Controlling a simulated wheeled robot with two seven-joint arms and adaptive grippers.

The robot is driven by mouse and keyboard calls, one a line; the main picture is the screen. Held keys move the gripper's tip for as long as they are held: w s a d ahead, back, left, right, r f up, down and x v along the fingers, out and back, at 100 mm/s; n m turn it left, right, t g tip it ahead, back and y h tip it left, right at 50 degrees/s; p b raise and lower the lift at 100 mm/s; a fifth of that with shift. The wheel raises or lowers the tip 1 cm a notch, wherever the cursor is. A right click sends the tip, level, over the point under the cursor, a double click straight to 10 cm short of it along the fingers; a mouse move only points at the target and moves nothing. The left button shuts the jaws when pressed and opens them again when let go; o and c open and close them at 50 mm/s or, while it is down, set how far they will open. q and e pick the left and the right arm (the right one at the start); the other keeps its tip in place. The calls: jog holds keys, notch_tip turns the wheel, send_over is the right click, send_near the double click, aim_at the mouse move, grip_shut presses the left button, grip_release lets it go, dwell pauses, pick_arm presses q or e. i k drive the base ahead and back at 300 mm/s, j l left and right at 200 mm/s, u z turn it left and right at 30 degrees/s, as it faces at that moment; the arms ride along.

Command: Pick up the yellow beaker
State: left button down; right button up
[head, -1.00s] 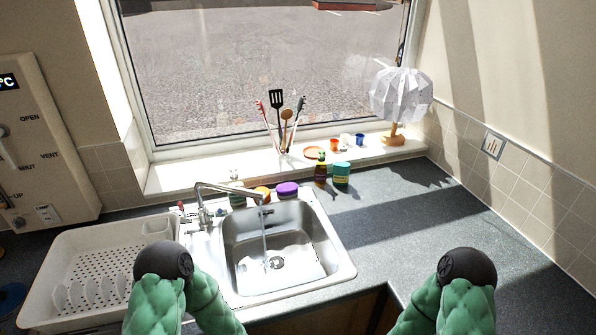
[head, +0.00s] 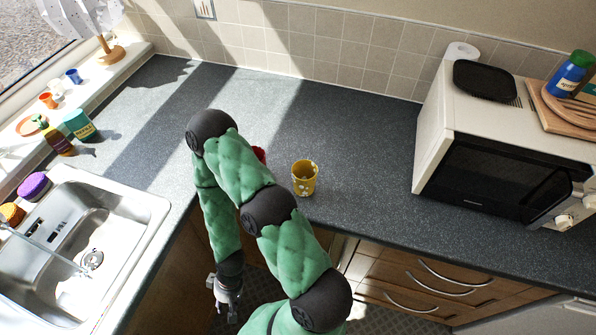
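A yellow beaker (head: 304,179) with pale marks stands upright on the dark worktop (head: 340,130), near its front edge. My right arm is bent to the left of the beaker, its elbow over the worktop. My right gripper (head: 225,300) hangs low in front of the worktop, below and to the left of the beaker and well apart from it. It is small here, and I cannot tell whether its fingers are open. My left gripper is out of view.
A red thing (head: 260,154) is mostly hidden behind my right arm, left of the beaker. A microwave (head: 510,165) stands to the right. The sink (head: 90,250) is at left. Drawers (head: 420,285) lie below the worktop edge. The worktop behind the beaker is clear.

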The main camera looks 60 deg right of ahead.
aim_at(304, 173)
jog(key=z, duration=2.1)
jog(key=k+j+z, duration=0.1)
jog(key=z, duration=0.15)
jog(key=k+j+z, duration=0.1)
jog(key=j+z, duration=0.2)
